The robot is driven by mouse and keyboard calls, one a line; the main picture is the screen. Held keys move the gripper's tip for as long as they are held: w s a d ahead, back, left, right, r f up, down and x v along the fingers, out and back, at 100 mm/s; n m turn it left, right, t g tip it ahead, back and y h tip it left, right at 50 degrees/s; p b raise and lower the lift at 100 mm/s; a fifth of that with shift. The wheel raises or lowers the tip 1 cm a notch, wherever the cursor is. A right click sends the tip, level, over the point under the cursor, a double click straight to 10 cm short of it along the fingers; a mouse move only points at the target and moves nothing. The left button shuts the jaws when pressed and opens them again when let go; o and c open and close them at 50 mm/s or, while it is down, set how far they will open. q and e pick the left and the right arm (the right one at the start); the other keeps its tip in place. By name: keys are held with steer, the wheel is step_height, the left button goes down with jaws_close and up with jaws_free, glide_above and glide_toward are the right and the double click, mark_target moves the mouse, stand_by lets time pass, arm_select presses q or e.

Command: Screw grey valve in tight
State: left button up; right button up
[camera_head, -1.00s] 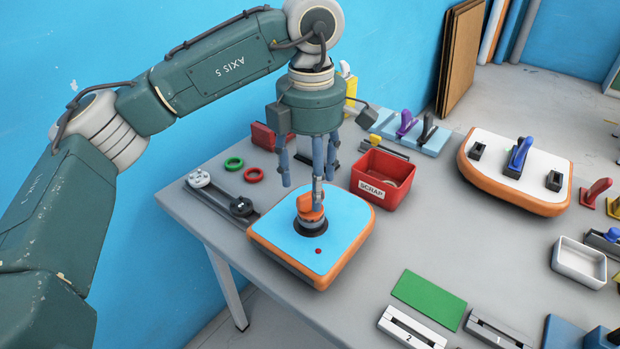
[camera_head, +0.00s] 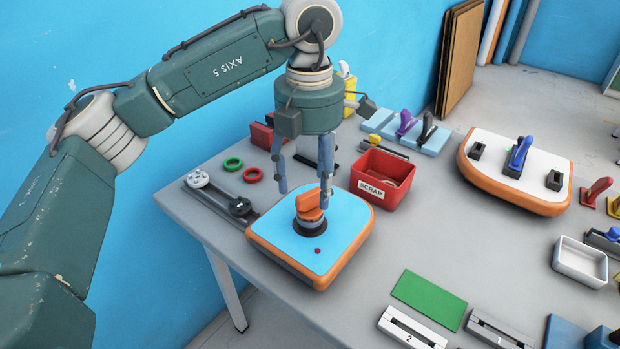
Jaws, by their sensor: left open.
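The grey valve (camera_head: 310,220) sits upright in a black ring on the blue top of the orange-edged inflatable board (camera_head: 345,238). An orange grip piece (camera_head: 307,203) is on top of the valve. My left gripper (camera_head: 304,196) points down over the valve, fingers spread open. One finger hangs left of the orange piece, and another is close by its right side; I cannot tell whether it touches. How deep the valve is seated cannot be told. My right gripper is not in view.
A red SCRAP bin (camera_head: 382,182) stands just right of the board. Green (camera_head: 233,164) and red (camera_head: 253,175) rings and a dark tool (camera_head: 222,195) lie to the left. A second board (camera_head: 470,168) is at the right.

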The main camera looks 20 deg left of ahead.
mark_target(310, 192)
arm_select(q)
steer(key=shift+f+b, duration=1.8)
steer(key=shift+f, duration=0.9)
steer(key=c, duration=1.4)
steer(key=shift+m, duration=1.1)
steer(key=shift+c, duration=0.4)
steer(key=shift+r+p, duration=1.8)
steer(key=shift+r, duration=0.8)
steer(key=shift+r, duration=0.1)
